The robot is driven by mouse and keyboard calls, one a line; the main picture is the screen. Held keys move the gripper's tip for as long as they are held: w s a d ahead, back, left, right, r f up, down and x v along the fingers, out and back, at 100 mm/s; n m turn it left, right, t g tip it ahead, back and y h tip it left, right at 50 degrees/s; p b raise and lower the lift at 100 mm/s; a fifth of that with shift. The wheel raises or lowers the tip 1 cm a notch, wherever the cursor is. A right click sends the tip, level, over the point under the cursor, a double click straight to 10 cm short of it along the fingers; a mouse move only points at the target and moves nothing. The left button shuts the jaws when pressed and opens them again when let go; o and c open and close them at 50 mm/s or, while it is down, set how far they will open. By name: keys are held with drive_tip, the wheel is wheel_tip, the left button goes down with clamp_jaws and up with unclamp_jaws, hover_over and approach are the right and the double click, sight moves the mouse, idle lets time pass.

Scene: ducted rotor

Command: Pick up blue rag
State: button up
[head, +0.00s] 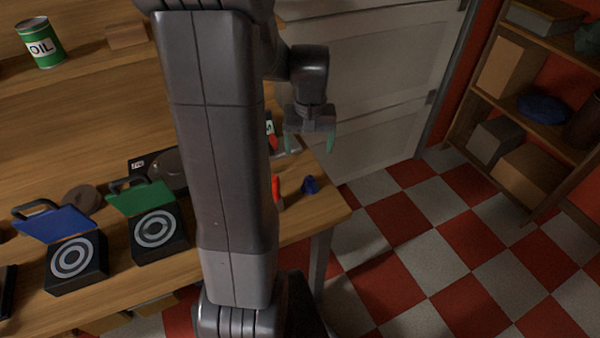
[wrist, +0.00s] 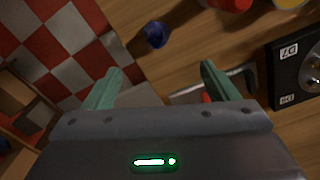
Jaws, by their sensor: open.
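A small crumpled dark blue thing, which looks like the blue rag (head: 310,185), lies on the wooden workbench near its right end. It also shows in the wrist view (wrist: 155,34), beyond the fingertips and roughly between them. My gripper (head: 309,148) has green fingers that are spread apart with nothing between them. In the wrist view my gripper (wrist: 162,70) is apart from the blue thing. A second blue, bundled thing (head: 544,108) lies on the shelf at the right; I cannot tell whether it is cloth.
A red object (head: 276,190) stands just left of the rag. A grey metal tool (wrist: 225,82) lies near the right finger, close to a black box (wrist: 300,62). Two black cases with blue and green lids and an oil can (head: 40,43) are farther left. Checkered floor lies beyond the bench edge.

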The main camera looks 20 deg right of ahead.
sight(311, 177)
drive_tip(key=f, duration=0.8)
drive_tip(key=shift+s, duration=0.2)
drive_tip(key=shift+d+f+p, duration=0.15)
drive_tip(key=shift+f+p, duration=0.1)
drive_tip(key=shift+f, duration=1.1)
drive_tip(key=shift+d+f+p, duration=0.1)
drive_tip(key=shift+f+p, duration=0.15)
drive_tip(key=shift+f, duration=1.1)
drive_tip(key=c, duration=1.1)
drive_tip(key=shift+r, duration=0.1)
wheel_tip(311, 177, up, 10)
drive_tip(key=shift+f+b, duration=0.1)
drive_tip(key=shift+b, duration=0.2)
drive_tip(key=o, duration=0.4)
drive_tip(key=shift+c, duration=1.3)
